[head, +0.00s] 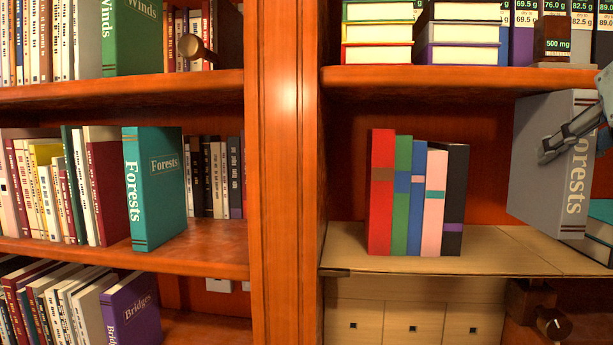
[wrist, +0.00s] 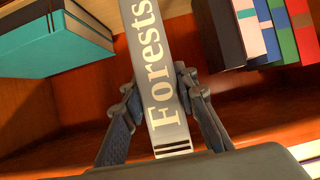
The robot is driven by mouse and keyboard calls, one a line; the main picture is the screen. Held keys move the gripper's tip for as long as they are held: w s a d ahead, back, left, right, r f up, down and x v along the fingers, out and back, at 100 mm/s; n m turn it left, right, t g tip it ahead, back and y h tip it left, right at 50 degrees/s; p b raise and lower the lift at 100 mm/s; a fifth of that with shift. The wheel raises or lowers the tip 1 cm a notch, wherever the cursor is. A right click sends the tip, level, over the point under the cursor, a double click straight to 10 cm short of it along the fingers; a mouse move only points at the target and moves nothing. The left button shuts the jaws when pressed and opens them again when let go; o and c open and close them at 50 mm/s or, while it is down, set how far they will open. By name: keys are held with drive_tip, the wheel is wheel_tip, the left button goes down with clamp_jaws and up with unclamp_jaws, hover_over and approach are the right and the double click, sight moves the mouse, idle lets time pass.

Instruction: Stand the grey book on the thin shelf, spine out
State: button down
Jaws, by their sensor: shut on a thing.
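The grey book (head: 540,130), titled "Forests", is upright and slightly tilted at the right of the head view. My gripper (head: 556,146) is shut on it, one finger lying across the visible cover. In the wrist view the grey spine (wrist: 158,60) faces the camera, between the two fingers (wrist: 157,92). The thin shelf (head: 420,264) is a pale wooden board in the right bay. The book is over its right part, right of the row of standing books; I cannot tell whether its lower edge touches the board.
A red book (head: 381,190), a green, a blue, a pink and a black book (head: 455,200) stand together on the shelf. A teal book (head: 600,212) lies flat at the far right, close to the grey book. An orange shelf (head: 450,78) is above. Bare board shows right of the black book.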

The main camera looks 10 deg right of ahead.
sight(540, 192)
drive_tip(key=b+x, duration=0.1)
drive_tip(key=x, duration=0.4)
drive_tip(key=shift+w+d+f+b, duration=0.2)
drive_tip(key=shift+w+b, duration=0.1)
drive_tip(key=shift+w+f, duration=0.15)
drive_tip(key=shift+f, duration=0.05)
wheel_tip(540, 192, down, 3)
drive_tip(key=b, duration=0.3)
drive_tip(key=shift+f, duration=0.15)
drive_tip(key=shift+w+f, duration=0.1)
drive_tip(key=shift+f, duration=0.1)
